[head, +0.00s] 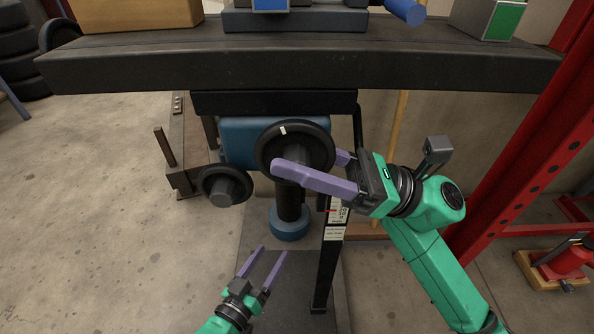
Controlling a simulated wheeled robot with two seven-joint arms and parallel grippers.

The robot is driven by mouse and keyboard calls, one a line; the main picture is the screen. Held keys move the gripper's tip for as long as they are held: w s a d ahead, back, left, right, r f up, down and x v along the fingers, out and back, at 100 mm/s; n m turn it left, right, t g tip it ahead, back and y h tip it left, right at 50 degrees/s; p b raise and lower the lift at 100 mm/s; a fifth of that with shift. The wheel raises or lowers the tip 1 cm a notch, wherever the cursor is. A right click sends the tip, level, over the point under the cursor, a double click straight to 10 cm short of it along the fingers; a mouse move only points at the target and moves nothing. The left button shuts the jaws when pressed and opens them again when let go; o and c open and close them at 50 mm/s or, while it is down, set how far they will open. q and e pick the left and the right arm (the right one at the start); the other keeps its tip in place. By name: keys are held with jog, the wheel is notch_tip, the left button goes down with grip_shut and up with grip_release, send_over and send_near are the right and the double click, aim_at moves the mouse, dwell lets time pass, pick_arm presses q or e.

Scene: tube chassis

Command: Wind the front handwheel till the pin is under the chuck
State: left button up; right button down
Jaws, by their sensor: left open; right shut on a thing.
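The front handwheel (294,133) is a large black wheel with a white mark near the top of its rim. It sits on a blue housing (238,139) under the table. My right gripper (303,163) is at the wheel, its purple fingers shut on it at the lower right; the far fingertip is partly hidden. My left gripper (263,262) is open and empty, low in front of the column. A grey block with a blue-and-white piece (270,4) shows on the table at the top edge. I cannot make out the pin or the chuck.
A smaller black wheel (226,186) is at the lower left of the housing. The long dark table (300,68) spans above. A black post with a label (328,262) stands right of the column. A red rack (527,140) is at the right. The floor at left is clear.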

jog(key=shift+s+y+b, duration=0.15)
jog(key=shift+y+b, duration=0.25)
jog(key=shift+b, duration=0.45)
pick_arm(q)
jog(key=w+a+r+t+h, duration=0.1)
jog(key=w+r+t, duration=0.3)
jog(key=r, duration=0.8)
jog(key=shift+w+r+m+t, duration=0.2)
jog(key=shift+w+m+t, duration=0.1)
jog(key=shift+w, duration=0.4)
pick_arm(e)
jog(key=c, duration=0.5)
grip_release()
jog(key=shift+o, duration=0.3)
jog(key=shift+s+r, duration=0.15)
pick_arm(q)
jog(key=shift+s, duration=0.1)
pick_arm(e)
jog(key=shift+d, duration=0.1)
